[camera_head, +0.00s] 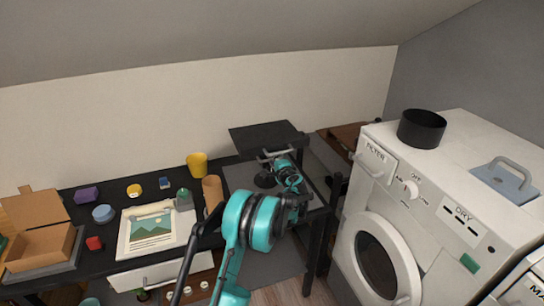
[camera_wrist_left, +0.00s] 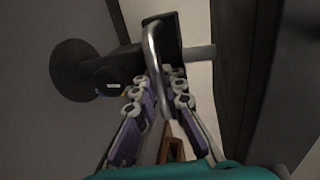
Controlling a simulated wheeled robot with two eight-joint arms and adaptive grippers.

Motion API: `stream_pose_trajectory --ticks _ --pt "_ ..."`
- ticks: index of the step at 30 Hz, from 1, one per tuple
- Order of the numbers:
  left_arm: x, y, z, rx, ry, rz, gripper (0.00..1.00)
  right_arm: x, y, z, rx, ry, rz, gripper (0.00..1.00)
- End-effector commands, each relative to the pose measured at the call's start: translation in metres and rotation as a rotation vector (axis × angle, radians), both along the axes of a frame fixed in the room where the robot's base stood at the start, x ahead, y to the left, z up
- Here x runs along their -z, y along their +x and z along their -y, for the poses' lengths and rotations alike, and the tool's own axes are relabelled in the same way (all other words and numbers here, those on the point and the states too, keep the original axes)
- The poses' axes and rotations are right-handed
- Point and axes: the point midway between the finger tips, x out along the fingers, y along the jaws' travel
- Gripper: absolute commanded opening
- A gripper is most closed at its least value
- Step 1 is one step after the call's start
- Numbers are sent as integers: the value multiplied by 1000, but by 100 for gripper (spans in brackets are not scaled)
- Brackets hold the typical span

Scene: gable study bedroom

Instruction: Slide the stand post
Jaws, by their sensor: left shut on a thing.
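The stand has a dark flat top (camera_head: 266,136) and rests on the grey surface (camera_head: 237,176) at the right end of the black desk. A pale metal handle (camera_head: 279,153) shows just below the top. The post is largely hidden. My right gripper is not in view.
A white dryer (camera_head: 437,185) with a black pot (camera_head: 421,128) stands close on the right. On the desk left of the stand are a yellow cup (camera_head: 197,165), a tan cylinder (camera_head: 212,192) and a picture (camera_head: 150,229). A cardboard box (camera_head: 42,245) sits far left.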

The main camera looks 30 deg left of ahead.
Motion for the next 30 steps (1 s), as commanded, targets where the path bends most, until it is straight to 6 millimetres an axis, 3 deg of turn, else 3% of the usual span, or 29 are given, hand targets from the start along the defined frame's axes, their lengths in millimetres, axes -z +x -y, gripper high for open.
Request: stream_pose_trajectory --ticks 8,9,11,22,30 --pt "6 -2 1 -4 -11 -1 0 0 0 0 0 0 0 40" --pt "6 -2 1 -5 -12 -1 17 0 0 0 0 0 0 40" --pt "6 -2 1 -3 -11 -1 33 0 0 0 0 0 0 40" --pt "3 -4 5 -2 -7 -1 33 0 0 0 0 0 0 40" --pt "-7 -35 41 0 -7 -2 33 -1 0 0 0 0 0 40"
